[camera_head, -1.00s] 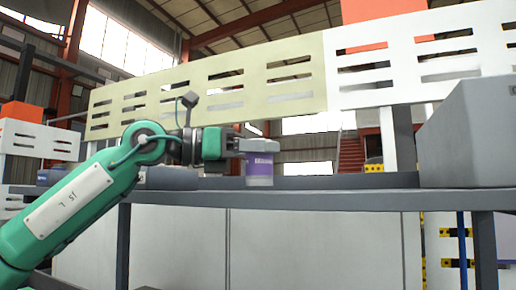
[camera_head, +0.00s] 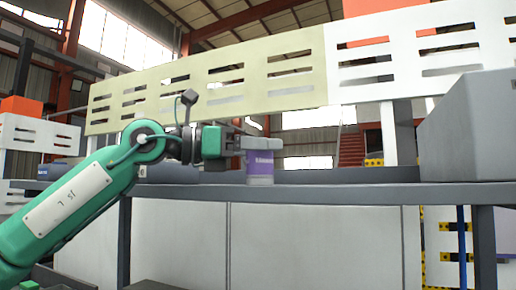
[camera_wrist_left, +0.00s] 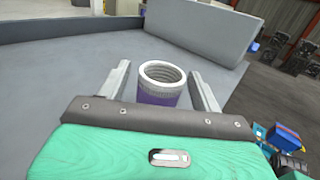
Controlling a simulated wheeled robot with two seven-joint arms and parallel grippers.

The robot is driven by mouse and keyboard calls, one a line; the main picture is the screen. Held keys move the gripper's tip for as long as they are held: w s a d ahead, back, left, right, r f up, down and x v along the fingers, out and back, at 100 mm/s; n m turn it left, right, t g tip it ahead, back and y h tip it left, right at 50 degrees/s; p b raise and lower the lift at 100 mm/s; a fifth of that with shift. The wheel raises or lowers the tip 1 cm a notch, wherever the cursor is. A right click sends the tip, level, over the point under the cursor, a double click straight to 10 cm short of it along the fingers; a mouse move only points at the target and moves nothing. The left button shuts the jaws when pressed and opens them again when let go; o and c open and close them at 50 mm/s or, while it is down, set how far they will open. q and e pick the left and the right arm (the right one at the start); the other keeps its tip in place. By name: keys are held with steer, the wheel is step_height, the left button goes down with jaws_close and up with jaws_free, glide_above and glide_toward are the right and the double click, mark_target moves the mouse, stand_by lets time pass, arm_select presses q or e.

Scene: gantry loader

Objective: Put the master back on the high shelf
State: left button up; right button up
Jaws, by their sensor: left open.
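The master (camera_head: 260,168) is a small purple-and-white cylinder, upright at the front of the high grey shelf (camera_head: 330,195). Its base appears to be at the shelf surface; contact is hard to see. My left gripper (camera_head: 262,144) is level with its upper part, reaching in from the left. In the left wrist view the master (camera_wrist_left: 160,85) shows its open, ribbed round top between the two fingers of my left gripper (camera_wrist_left: 162,82). The gripper is open, with a gap visible beside the master. The lower part of the master is hidden there by the gripper body. My right gripper is not in view.
A large grey box (camera_head: 468,130) stands on the shelf at the right. A slotted cream and white panel (camera_head: 220,85) runs above and behind the shelf. In the wrist view a raised grey wall (camera_wrist_left: 195,28) borders the shelf. Shelf surface left of the master is clear (camera_wrist_left: 60,75).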

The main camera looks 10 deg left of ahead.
arm_select(q)
steer(key=b+v, duration=0.3)
steer(key=v, duration=0.1)
steer(key=shift+s+a+f, duration=0.1)
steer(key=shift+f, duration=0.1)
steer(key=b+v, duration=0.3)
steer(key=v, duration=0.4)
steer(key=shift+s+a+r, duration=0.2)
steer(key=shift+a+r, duration=0.1)
steer(key=shift+r, duration=0.05)
